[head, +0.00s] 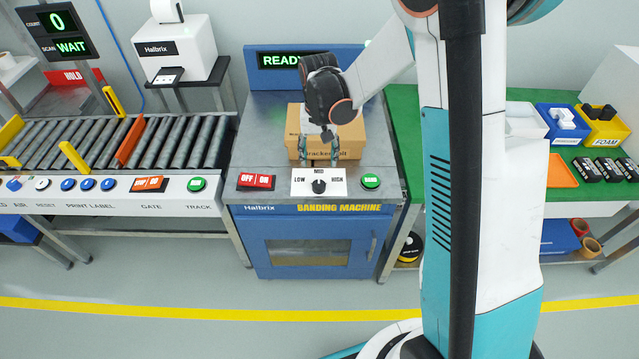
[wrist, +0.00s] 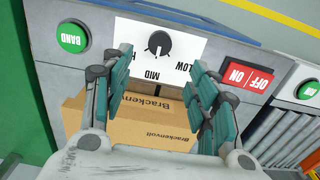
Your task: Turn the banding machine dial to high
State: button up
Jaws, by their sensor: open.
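The banding machine dial (head: 319,186) is a black knob on a white plate with LOW, MID and HIGH printed around it. It also shows in the wrist view (wrist: 159,42), upside down, between and beyond my fingertips. Its pale mark points about at MID. My gripper (head: 320,157) is open and empty, with teal-padded fingers pointing down over the front of a cardboard box. In the wrist view my gripper (wrist: 160,60) has its fingers spread on both sides of the box's printed face. They appear apart from the dial.
The cardboard box (head: 348,135) sits on the banding machine behind the dial. A red OFF/ON switch (head: 256,181) is left of the dial, and a green BAND button (head: 371,181) is right. The READY display (head: 280,60) stands behind. A roller conveyor (head: 100,145) is at left.

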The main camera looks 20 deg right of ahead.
aim_at(319, 184)
notch_tip(319, 184, down, 12)
jog(key=b, duration=0.4)
jog(key=shift+r, duration=0.2)
jog(key=c, duration=1.1)
